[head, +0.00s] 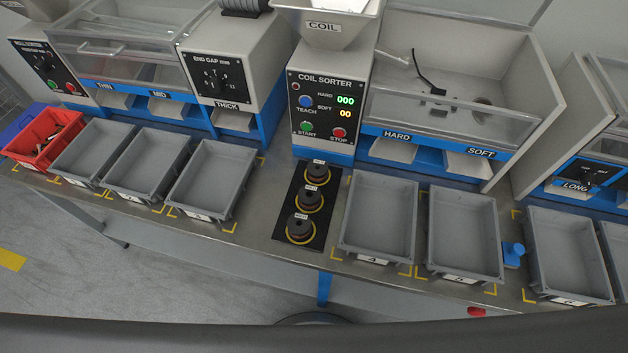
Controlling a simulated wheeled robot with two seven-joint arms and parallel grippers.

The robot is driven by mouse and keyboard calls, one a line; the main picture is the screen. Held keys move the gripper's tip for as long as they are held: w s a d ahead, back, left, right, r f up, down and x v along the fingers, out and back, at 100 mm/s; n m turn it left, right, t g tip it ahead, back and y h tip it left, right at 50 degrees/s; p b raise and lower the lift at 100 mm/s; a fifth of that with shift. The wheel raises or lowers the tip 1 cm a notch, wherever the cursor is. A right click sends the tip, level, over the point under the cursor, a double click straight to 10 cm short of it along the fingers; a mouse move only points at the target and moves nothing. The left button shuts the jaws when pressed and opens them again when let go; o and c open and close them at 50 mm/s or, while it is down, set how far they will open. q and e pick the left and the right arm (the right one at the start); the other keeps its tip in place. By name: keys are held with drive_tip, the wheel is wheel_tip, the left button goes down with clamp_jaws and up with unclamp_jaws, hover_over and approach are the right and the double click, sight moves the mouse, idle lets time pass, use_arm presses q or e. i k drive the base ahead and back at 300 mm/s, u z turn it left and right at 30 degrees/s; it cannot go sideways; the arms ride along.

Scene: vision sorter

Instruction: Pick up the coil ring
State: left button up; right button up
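Three dark brown coil rings sit in a row on a black mat (328,205) in front of the coil sorter. The nearest ring (300,228), the middle ring (309,199) and the far ring (318,173) each have a small white label behind them. The nearest and middle rings sit inside yellow circles. I cannot tell which ring the task means. Neither of my grippers is in view.
The coil sorter (328,110) stands behind the mat, with a hopper on top. Empty grey trays stand on both sides, the closest being a left tray (210,180) and a right tray (379,218). A red bin (40,137) holds small items. A blue object (513,254) lies between trays.

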sight(309, 195)
drive_tip(key=u, duration=1.15)
drive_tip(key=k, duration=1.45)
drive_tip(key=z, duration=1.5)
drive_tip(key=i, duration=1)
